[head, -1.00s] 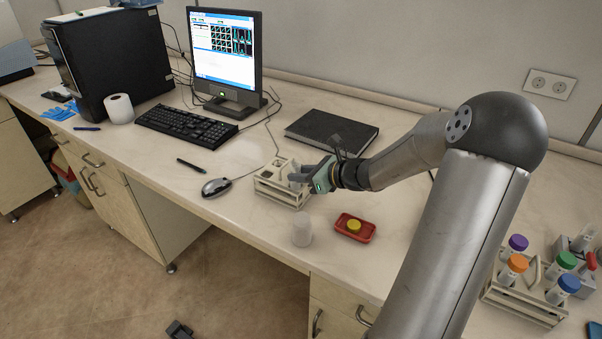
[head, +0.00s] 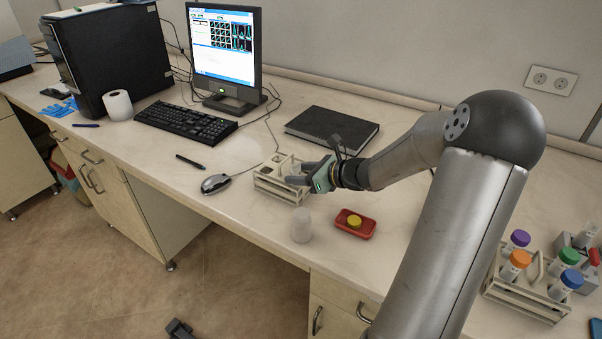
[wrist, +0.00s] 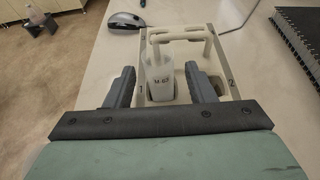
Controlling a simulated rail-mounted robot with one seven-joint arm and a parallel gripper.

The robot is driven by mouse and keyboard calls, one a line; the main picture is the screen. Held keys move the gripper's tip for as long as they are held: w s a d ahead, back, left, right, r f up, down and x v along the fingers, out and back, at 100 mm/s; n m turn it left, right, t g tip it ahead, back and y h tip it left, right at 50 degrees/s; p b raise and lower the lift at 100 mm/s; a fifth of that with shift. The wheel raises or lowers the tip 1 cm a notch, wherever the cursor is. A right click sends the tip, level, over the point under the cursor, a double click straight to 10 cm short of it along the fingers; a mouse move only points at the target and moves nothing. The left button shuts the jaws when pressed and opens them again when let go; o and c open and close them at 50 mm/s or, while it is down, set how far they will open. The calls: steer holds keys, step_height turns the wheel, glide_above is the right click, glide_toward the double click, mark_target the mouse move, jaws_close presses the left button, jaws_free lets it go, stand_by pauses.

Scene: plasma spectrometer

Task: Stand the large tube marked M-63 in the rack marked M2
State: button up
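The large tube marked M-63 (wrist: 160,82) is whitish and stands upright in a slot of a pale rack (wrist: 143,60), in the wrist view. The rack shows the numbers 1, 2 and 3; no M2 mark is readable. My gripper (wrist: 161,76) is open, with one dark finger on each side of the tube and a small gap on both sides. In the head view my gripper (head: 300,178) is at the right side of this rack (head: 266,190), and its fingers partly hide the slots.
A whitish cup-like container (head: 301,226) and a red tray (head: 356,229) with a yellow item stand in front of the rack. A mouse (head: 215,184) is left and a black binder (head: 331,131) behind. Another rack (head: 525,303) with several coloured-cap tubes stands far right.

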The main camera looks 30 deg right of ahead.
steer(key=v, duration=1.7)
steer(key=shift+s, duration=0.2)
steer(key=shift+d, duration=0.1)
steer(key=s+a+f+n+g, duration=0.2)
steer(key=a+n+g, duration=0.3)
steer(key=a, duration=0.4)
steer(key=s+a+f+n+g, duration=0.1)
steer(key=a+f+n+g, duration=0.15)
steer(key=a+n, duration=0.55)
steer(key=s+a+f+n+g+h, duration=0.2)
steer(key=s+a+n+g+h, duration=0.2)
steer(key=s+a+n+h, duration=0.75)
step_height(320, 180, down, 19)
steer(key=d+n+y+b, duration=0.2)
steer(key=n+y+b, duration=0.2)
steer(key=b, duration=1.4)
steer(key=shift+s+d+n, duration=0.35)
steer(key=shift+s+n, duration=0.1)
steer(key=shift+n, duration=0.3)
